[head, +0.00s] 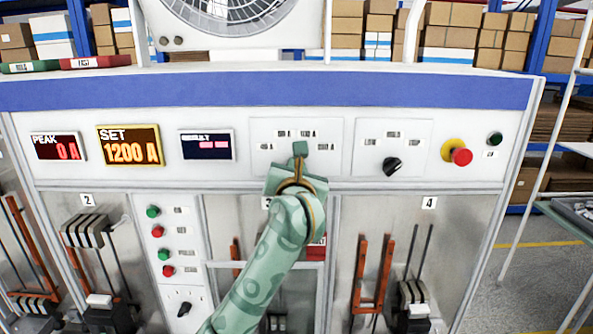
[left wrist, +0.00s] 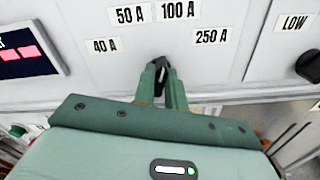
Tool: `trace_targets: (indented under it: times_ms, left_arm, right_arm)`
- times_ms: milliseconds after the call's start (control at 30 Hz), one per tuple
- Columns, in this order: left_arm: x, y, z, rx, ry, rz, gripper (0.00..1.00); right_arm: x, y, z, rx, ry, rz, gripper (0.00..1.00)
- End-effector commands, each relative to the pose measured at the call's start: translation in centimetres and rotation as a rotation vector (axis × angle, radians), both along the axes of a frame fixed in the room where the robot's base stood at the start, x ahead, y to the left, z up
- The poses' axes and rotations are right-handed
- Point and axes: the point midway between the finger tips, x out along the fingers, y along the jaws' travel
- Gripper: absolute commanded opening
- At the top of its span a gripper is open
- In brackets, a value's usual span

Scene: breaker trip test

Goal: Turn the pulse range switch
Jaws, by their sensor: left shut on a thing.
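A black rotary switch knob (left wrist: 161,72) sits on the white panel (head: 270,132) below labels reading 40 A, 50 A, 100 A and 250 A. My left gripper (left wrist: 163,82) is shut on this knob, with a green finger on either side of it. In the head view my left gripper (head: 300,150) reaches up from below and hides the knob. Which label the knob points at is hard to tell. My right gripper is in neither view.
A second black knob (head: 392,166) stands on the panel to the right, with a LOW label (left wrist: 293,22) near it. Further right are a red emergency button (head: 461,156) and a dark green button (head: 495,139). Displays (head: 129,147) line the left side.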

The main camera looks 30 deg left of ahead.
Motion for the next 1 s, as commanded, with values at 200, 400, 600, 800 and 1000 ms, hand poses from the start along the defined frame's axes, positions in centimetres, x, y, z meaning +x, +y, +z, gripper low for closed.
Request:
trace_targets:
  times_ms: [200,400,600,800,1000]
  left_arm:
    - [0.0,0.0,-0.3,-0.099,-0.061,-0.002,0.0]
    - [0.0,0.0,-0.5,-0.243,-0.151,-0.002,0.0]
    - [-0.1,0.1,-0.6,-0.407,-0.251,-0.002,0.0]
    - [-0.1,0.1,-0.6,-0.568,-0.351,-0.002,0.0]
    - [-0.1,0.2,-0.6,-0.732,-0.45,-0.003,0.0]
  right_arm:
    - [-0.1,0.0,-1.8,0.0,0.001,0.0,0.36]
    - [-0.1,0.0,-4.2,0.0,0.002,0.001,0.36]
    - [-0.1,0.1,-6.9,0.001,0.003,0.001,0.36]
    - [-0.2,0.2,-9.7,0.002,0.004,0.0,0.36]
    - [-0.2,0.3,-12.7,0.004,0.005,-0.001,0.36]
